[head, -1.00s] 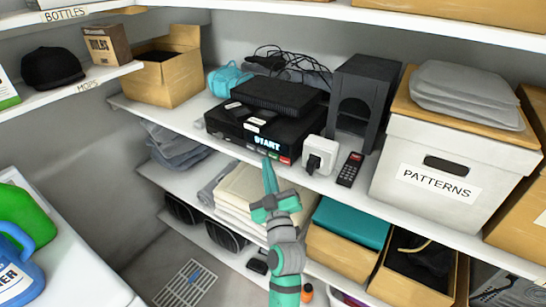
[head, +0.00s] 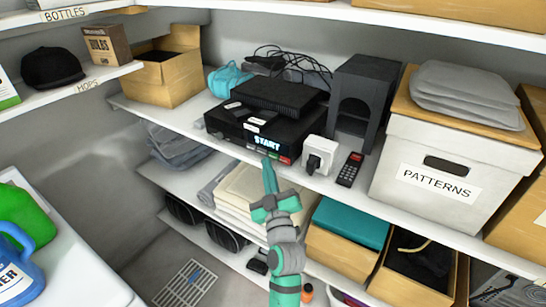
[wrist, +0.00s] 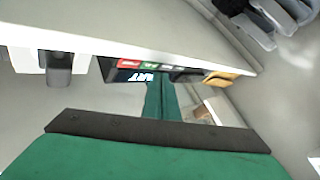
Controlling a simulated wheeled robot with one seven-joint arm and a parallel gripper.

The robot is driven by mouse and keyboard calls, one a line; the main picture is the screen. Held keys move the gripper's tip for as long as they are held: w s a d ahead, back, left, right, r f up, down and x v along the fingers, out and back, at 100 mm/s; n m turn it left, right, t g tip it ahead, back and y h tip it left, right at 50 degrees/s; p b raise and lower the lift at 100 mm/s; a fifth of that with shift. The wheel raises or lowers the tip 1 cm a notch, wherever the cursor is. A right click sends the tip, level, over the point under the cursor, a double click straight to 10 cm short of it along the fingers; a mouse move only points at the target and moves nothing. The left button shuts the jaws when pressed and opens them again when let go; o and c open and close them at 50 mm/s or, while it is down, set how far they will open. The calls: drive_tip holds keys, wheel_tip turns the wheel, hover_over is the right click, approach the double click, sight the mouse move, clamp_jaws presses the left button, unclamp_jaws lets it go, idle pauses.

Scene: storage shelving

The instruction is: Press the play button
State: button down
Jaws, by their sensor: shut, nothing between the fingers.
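The black player (head: 232,125) sits on the middle shelf, its lit display (head: 267,144) reading START. A row of small buttons runs under the display, with a green button (head: 262,152) and a red button (head: 285,160) among them. Both also show in the wrist view, the red (wrist: 129,63) beside the green (wrist: 149,64). The play symbol is too small to make out. My green gripper (head: 267,163) is shut and empty, pointing up at the player's front just below the buttons. In the wrist view its fingers (wrist: 160,80) hide part of the display; contact cannot be told.
A white plug-like box (head: 318,154) and a black remote (head: 350,169) stand right of the player. A dark speaker (head: 363,100) and the PATTERNS box (head: 440,180) are further right. Folded cloths (head: 245,190) lie on the shelf below. The shelf edge (head: 225,147) runs below the player.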

drive_tip(key=shift+w+d, duration=0.1)
drive_tip(key=shift+w, duration=0.05)
idle(0.5)
drive_tip(key=shift+w+d, duration=0.15)
drive_tip(key=shift+w, duration=0.05)
drive_tip(key=shift+w+d, duration=0.2)
drive_tip(key=shift+w, duration=0.15)
idle(0.8)
drive_tip(key=shift+s, duration=0.1)
drive_tip(key=shift+s+a, duration=0.45)
drive_tip(key=shift+s, duration=0.15)
drive_tip(key=s+a, duration=0.1)
drive_tip(key=s, duration=0.1)
drive_tip(key=s+a, duration=0.2)
idle(0.7)
idle(0.6)
